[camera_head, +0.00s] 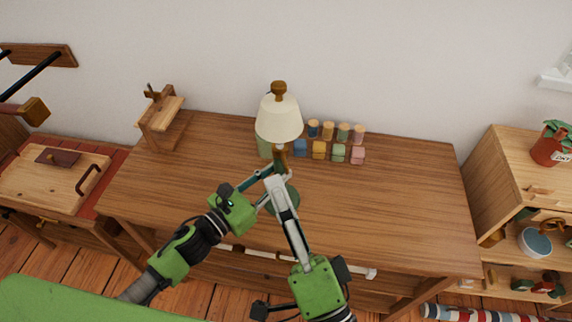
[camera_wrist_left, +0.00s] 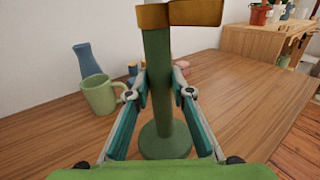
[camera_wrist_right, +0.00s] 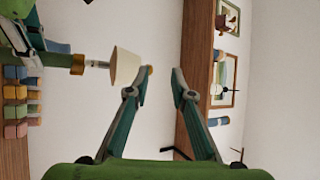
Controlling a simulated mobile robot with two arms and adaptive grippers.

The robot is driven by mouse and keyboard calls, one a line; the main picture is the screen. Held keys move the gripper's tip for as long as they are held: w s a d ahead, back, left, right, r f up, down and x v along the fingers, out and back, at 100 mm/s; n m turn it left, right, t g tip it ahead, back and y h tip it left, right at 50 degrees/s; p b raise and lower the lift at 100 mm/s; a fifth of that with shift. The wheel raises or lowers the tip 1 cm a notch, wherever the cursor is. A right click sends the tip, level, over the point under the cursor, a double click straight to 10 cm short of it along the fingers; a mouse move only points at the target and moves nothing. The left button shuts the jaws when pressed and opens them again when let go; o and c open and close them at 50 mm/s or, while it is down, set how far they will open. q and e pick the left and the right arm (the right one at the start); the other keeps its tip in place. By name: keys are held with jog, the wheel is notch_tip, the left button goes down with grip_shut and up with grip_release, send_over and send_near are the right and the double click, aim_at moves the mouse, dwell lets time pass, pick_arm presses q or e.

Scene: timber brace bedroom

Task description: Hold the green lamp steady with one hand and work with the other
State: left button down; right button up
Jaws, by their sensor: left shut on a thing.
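The green lamp stands upright on the wooden desk, with a cream shade (camera_head: 279,119), a brown knob (camera_head: 279,87) on top and a round green base (camera_wrist_left: 165,140). My left gripper (camera_wrist_left: 162,88) is shut on its green stem (camera_wrist_left: 158,62), below a brown collar (camera_wrist_left: 180,14). The fingers hide part of the stem in the head view. My right gripper (camera_wrist_right: 161,72) is open and empty, its fingers (camera_head: 287,217) pointing toward the lamp in the head view. In the right wrist view the shade (camera_wrist_right: 126,67) lies beside the left finger's tip.
A wooden stand (camera_head: 160,122) is at left. The desk's right side (camera_head: 400,205) is clear.

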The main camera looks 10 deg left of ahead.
aim_at(288, 172)
jog(key=w+d+f+m+g+h, duration=0.15)
jog(key=f+m, duration=0.35)
jog(key=m, duration=0.6)
jog(key=w+d+f+m+g+h, duration=0.1)
jog(key=w+d+f+m+h, duration=0.3)
jog(key=m, duration=0.8)
jog(key=shift+y, duration=0.35)
jog(key=w+a, duration=0.2)
jog(key=w, duration=0.1)
jog(key=w+a, duration=0.2)
jog(key=w+a+f, duration=0.1)
jog(key=w+a, duration=0.2)
jog(key=shift+w+f, duration=0.1)
jog(key=shift+w, duration=0.2)
jog(key=shift+c, duration=0.3)
jog(key=shift+d, duration=0.1)
grip_shut()
